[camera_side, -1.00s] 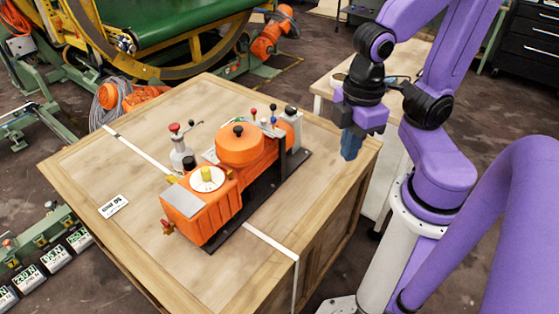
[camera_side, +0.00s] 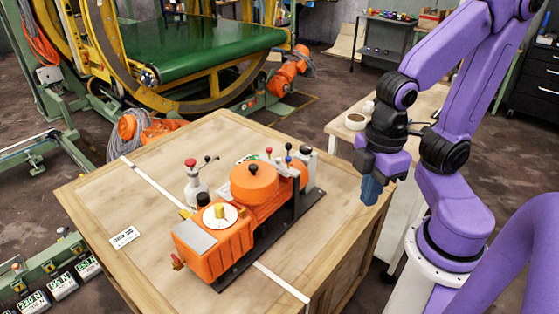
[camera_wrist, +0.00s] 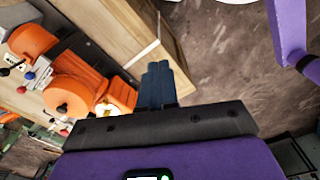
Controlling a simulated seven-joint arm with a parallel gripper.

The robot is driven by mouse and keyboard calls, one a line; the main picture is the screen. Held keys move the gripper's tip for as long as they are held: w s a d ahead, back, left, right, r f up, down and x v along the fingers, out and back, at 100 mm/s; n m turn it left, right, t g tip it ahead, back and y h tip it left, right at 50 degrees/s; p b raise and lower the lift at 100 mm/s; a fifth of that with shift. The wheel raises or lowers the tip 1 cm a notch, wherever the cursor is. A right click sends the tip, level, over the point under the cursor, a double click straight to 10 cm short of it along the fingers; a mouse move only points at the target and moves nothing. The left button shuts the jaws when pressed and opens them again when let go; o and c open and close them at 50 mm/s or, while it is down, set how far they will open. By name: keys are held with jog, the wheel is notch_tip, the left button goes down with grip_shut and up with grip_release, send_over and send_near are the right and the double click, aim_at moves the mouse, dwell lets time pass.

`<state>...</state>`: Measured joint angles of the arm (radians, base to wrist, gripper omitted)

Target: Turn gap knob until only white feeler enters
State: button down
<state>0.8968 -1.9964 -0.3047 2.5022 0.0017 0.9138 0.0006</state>
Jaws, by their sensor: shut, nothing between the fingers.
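An orange machine (camera_side: 215,250) stands on the wooden crate top in the side view; it also shows at the left of the wrist view (camera_wrist: 68,95). On its near end is a white dial with a yellow knob (camera_side: 220,212), perhaps the gap knob. At its far end stand thin levers with red (camera_side: 269,150), blue (camera_side: 288,146) and dark tips; I cannot tell which are feelers. No white feeler can be made out. My gripper (camera_side: 371,191) is shut and empty, pointing down by the crate's right edge, well apart from the machine. Its blue fingers show together in the wrist view (camera_wrist: 162,84).
A grey and red-topped device (camera_side: 193,185) stands behind the machine's near end. A small label (camera_side: 125,237) lies on the crate top (camera_side: 130,270), whose front left is clear. A pale side table (camera_side: 345,128) stands behind my arm.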

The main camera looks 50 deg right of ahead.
dwell(0.4)
jog(key=c, duration=1.3)
grip_release()
jog(key=shift+w, duration=0.15)
jog(key=w+a+r+m, duration=0.2)
jog(key=w+m, duration=0.2)
jog(key=w, duration=0.6)
notch_tip(320, 180, up, 2)
jog(key=m, duration=0.9)
send_over(279, 159)
notch_tip(279, 159, down, 17)
jog(key=shift+w+r, duration=0.1)
